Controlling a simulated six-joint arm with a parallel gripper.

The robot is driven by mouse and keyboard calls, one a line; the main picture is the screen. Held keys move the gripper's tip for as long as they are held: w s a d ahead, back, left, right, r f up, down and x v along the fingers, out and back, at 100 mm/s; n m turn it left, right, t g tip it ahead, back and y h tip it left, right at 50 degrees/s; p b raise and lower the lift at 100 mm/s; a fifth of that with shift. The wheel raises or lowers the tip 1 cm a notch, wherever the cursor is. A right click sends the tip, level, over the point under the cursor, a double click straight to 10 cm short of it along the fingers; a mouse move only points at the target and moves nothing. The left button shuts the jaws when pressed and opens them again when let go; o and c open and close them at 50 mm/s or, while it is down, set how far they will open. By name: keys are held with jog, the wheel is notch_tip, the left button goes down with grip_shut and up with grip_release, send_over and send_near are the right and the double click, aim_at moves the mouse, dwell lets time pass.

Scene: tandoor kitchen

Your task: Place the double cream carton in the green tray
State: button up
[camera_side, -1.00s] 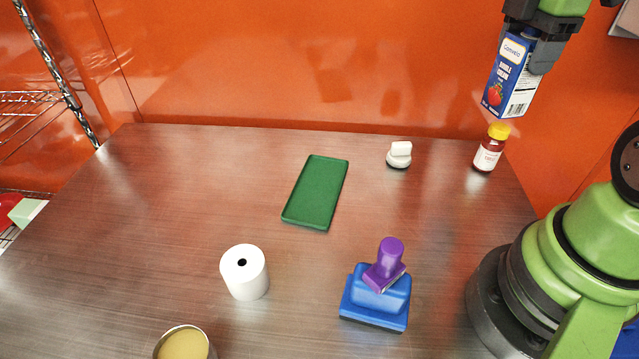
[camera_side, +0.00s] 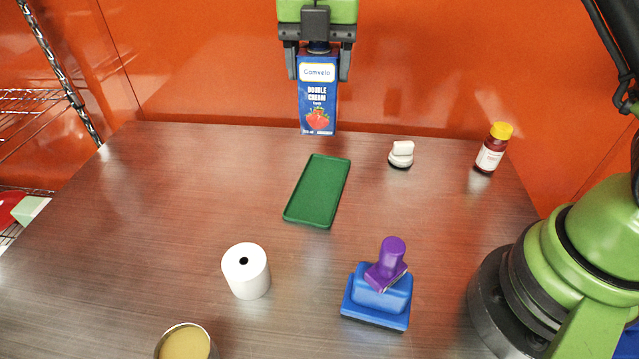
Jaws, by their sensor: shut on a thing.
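The double cream carton (camera_side: 317,98) is blue with a white label and a red strawberry picture. It hangs upright in my gripper (camera_side: 318,62), which is shut on its top. The carton appears in front of the orange wall, its bottom just above the far end of the green tray in the picture. The green tray (camera_side: 318,192) is a shallow, empty rectangle lying on the table. The carton and the tray are apart.
On the table (camera_side: 150,220) stand a white roll (camera_side: 246,272), a blue block with a purple-handled stamp (camera_side: 378,292), an open tin (camera_side: 186,345), a small white-topped object (camera_side: 401,154) and a yellow-capped bottle (camera_side: 491,150). The table left of the tray is clear.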

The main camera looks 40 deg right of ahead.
notch_tip(320, 180, down, 13)
jog(key=shift+f, duration=0.2)
dwell(0.4)
jog(key=shift+f, duration=0.1)
jog(key=o, duration=1.1)
